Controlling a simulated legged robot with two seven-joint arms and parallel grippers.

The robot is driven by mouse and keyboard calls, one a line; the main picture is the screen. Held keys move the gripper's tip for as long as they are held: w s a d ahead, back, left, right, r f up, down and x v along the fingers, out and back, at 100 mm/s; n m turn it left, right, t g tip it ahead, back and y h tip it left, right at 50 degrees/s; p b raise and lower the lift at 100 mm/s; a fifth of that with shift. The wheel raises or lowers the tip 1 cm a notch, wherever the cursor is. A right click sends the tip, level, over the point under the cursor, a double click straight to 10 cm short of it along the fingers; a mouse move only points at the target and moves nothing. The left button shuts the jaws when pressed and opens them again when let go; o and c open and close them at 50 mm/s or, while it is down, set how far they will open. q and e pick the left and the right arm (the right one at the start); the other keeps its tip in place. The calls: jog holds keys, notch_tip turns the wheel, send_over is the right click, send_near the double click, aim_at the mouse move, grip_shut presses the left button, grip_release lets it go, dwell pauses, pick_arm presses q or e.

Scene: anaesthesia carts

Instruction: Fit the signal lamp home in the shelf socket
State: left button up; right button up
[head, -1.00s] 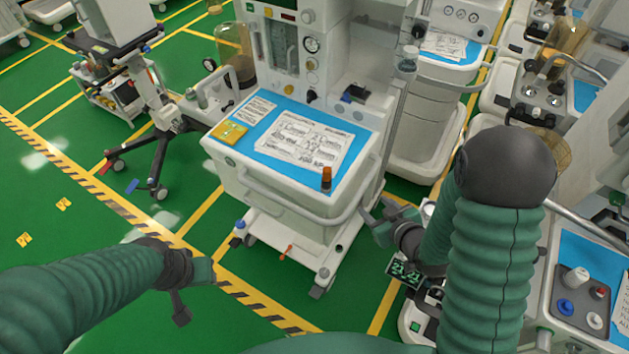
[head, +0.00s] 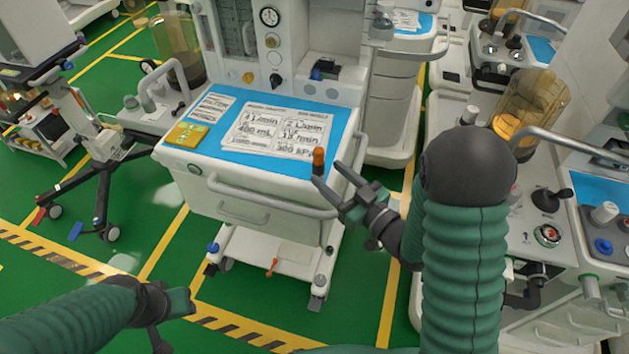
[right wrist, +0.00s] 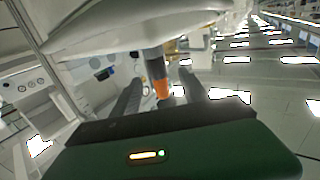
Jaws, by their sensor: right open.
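The signal lamp (head: 318,158), with an orange top and dark lower part, stands upright at the front right corner of the cart's blue-covered shelf (head: 222,153). My right gripper (head: 329,173) is open, its fingertips close beside the lamp at the shelf's front edge. In the right wrist view the lamp (right wrist: 157,73) shows between the two spread fingers, orange end toward the palm; contact cannot be told. I cannot make out the socket or how deep the lamp sits. My left gripper (head: 172,312) hangs low at the left, away from the cart; its jaw state is unclear.
A yellow pad (head: 189,134) and printed sheets (head: 275,128) lie on the shelf. A curved handle rail (head: 270,203) runs along the cart's front. Another cart (head: 545,225) stands at the right. Green floor (head: 110,262) is open at the left front.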

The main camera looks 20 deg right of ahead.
aim_at(314, 160)
jog(key=shift+w+a+b, duration=0.2)
jog(key=shift+w+b, duration=0.25)
jog(key=shift+b, duration=0.45)
jog(key=w, duration=0.3)
jog(key=shift+w+d+f, duration=0.1)
jog(key=w+a, duration=0.3)
jog(key=shift+w, duration=0.2)
jog(key=shift+w+a, duration=0.1)
jog(key=shift+d, duration=0.3)
jog(key=c, duration=0.3)
jog(key=shift+d, duration=0.2)
jog(key=c, duration=0.5)
jog(key=shift+a, duration=0.1)
jog(key=shift+c, duration=1.3)
pick_arm(q)
jog(key=f, duration=0.3)
jog(key=shift+d+f, duration=0.3)
pick_arm(e)
jog(key=shift+a, duration=0.25)
grip_shut()
